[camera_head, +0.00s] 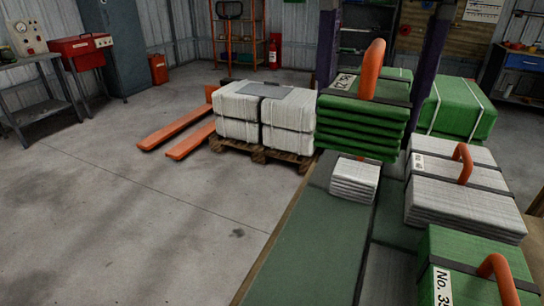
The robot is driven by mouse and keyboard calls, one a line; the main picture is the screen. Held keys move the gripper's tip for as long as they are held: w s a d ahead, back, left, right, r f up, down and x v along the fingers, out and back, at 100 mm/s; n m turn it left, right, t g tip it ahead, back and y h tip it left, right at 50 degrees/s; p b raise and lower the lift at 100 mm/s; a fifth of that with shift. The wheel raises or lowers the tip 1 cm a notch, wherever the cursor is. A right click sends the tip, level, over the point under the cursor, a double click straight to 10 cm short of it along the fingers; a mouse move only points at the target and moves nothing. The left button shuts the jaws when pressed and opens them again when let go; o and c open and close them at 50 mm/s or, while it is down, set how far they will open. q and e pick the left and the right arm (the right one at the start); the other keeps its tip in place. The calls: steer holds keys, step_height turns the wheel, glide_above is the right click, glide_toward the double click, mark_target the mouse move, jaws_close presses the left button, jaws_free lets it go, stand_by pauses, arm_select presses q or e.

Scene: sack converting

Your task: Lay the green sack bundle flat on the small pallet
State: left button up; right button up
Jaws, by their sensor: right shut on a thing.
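A green sack bundle (360,128) with a dark strap, a white number label and a tall orange handle (373,68) stands at the upper middle of the right-hand work surface. Another green bundle (460,285), labelled No. 3-something, with an orange loop handle, is at the lower right corner, cut by the frame. Which is the task's bundle I cannot tell. A wooden pallet (258,153) on the floor carries white strapped bales; no separate empty small pallet can be made out. Neither of my grippers can be made out in this view.
A small white sack stack (355,180) lies on the green surface (305,235). A white bundle (463,195) with an orange handle and a green strapped bale (460,108) stand right. An orange pallet truck (175,130) is at the floor pallet. Floor at left is clear.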

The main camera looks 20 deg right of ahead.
mark_target(337, 240)
step_height(337, 240, down, 17)
steer(key=shift+r+b, duration=0.1)
steer(key=shift+b, duration=0.5)
steer(key=shift+f, duration=0.2)
steer(key=o, duration=1.1)
steer(key=shift+r, duration=0.1)
step_height(337, 240, up, 12)
steer(key=shift+r+p, duration=0.15)
steer(key=shift+p, duration=0.45)
